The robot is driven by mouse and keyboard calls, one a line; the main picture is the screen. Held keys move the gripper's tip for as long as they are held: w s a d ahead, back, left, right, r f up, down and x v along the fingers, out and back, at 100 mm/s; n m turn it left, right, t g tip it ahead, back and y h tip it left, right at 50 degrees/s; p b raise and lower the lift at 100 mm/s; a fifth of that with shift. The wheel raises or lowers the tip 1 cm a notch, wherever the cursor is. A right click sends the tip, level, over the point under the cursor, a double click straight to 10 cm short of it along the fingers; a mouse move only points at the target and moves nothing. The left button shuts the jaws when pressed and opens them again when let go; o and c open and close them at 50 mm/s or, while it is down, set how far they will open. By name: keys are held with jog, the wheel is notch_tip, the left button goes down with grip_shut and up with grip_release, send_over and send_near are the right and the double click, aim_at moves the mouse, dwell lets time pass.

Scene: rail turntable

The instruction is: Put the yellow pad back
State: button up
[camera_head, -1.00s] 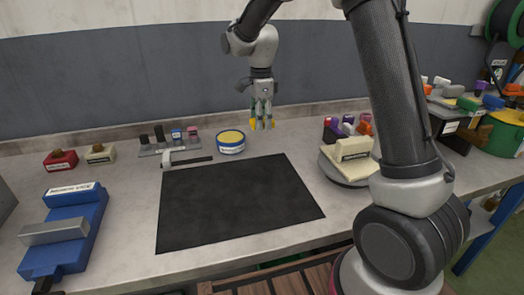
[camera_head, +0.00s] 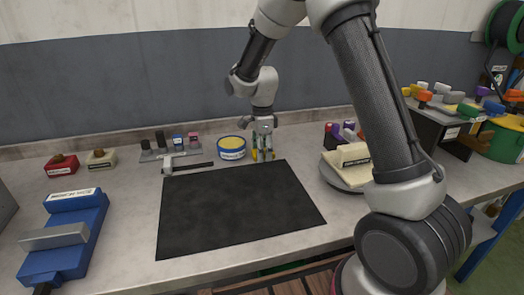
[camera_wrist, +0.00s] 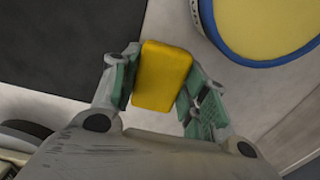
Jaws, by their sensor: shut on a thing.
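My gripper (camera_head: 263,155) is low over the bench, just right of a round blue-and-white tin with a yellow top (camera_head: 232,147). In the wrist view my gripper (camera_wrist: 155,80) is shut on the yellow pad (camera_wrist: 162,76), a plain rounded block held between the green-lined fingers. Small yellow parts show at the fingers in the head view. The tin's yellow top (camera_wrist: 275,22) is at the upper right of the wrist view, apart from the pad. I cannot tell whether the pad touches the bench.
A black mat (camera_head: 235,208) lies in front. A grey rack (camera_head: 172,153) with small blocks and a caliper-like tool (camera_head: 188,166) are left of the tin. A blue vice (camera_head: 68,235) is far left. A round turntable (camera_head: 340,180) with a cream block (camera_head: 354,155) stands right, partly behind my arm.

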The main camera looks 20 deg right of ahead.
jog(key=shift+s+f, duration=0.25)
jog(key=shift+f, duration=0.25)
jog(key=o, duration=0.9)
jog(key=shift+w+f, duration=0.1)
jog(key=shift+f, duration=0.1)
jog(key=shift+r, duration=0.15)
jog(key=s+d+r+n, duration=0.1)
jog(key=s+d+r, duration=0.1)
jog(key=r, duration=0.7)
jog(key=s+d+r+n, duration=0.2)
jog(key=r, duration=0.7)
jog(key=s+d+r+n+t, duration=0.1)
jog(key=s+d+r+n, duration=0.25)
jog(key=s, duration=0.45)
jog(key=s+d+r+n+t, duration=0.25)
jog(key=s+d+n, duration=0.25)
jog(key=s, duration=0.4)
jog(key=s+d+f+n, duration=0.1)
jog(key=s+d+n, duration=0.1)
jog(key=s+n, duration=0.4)
jog(key=s+t, duration=0.1)
jog(key=s, duration=0.3)
jog(key=shift+s+d+f, duration=0.4)
